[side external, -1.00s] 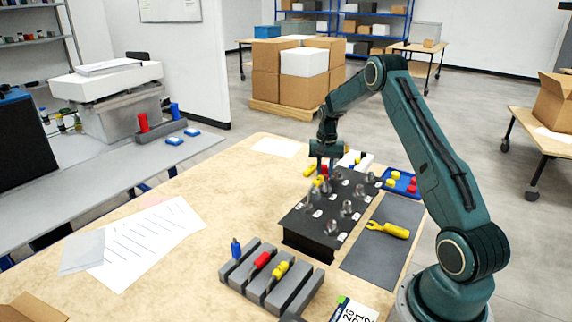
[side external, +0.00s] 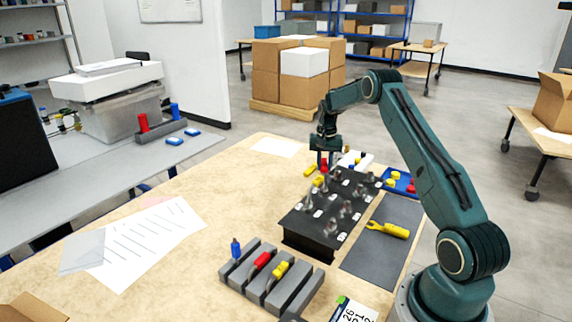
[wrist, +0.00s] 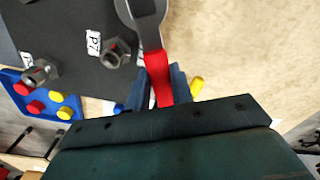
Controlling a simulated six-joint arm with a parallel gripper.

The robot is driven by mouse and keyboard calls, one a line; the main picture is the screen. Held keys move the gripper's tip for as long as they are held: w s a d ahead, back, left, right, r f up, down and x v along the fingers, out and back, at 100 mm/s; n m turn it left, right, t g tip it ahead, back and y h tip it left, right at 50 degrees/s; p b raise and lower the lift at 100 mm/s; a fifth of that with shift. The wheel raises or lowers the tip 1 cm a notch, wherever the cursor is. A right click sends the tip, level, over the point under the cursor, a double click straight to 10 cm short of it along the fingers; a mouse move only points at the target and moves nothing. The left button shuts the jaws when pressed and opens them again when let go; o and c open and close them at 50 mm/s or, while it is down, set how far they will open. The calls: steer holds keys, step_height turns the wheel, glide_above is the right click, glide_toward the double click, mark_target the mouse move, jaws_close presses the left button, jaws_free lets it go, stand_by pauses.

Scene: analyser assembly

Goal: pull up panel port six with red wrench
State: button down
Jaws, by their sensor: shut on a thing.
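My gripper (wrist: 158,88) is shut on the red handle (wrist: 161,75) of the red wrench. The wrench's grey head (wrist: 143,12) points away from the gripper and is cut off at the top of the wrist view. In the side view my gripper (side external: 325,160) is above the far end of the black panel (side external: 300,232). The panel carries several metal ports with white labels. One port (wrist: 115,52) beside the wrench has a label that reads p7 (wrist: 93,42). Port six cannot be picked out; whether the wrench head touches a port cannot be told.
A yellow wrench (side external: 392,230) lies on the dark mat (side external: 372,256) right of the panel. A blue tray (side external: 392,187) with red and yellow pieces stands behind. A grey slotted rack (side external: 255,285) holds coloured pieces in front. The table's left side holds papers (side external: 150,240).

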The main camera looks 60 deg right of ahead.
steer(key=shift+w+r, duration=0.1)
steer(key=shift+w, duration=0.05)
steer(key=shift+w+r, duration=0.45)
steer(key=shift+w, duration=0.25)
steer(key=shift+w+r, duration=0.45)
steer(key=shift+w, duration=0.2)
step_height(320, 180, up, 7)
stand_by(0.3)
steer(key=shift+a, duration=0.15)
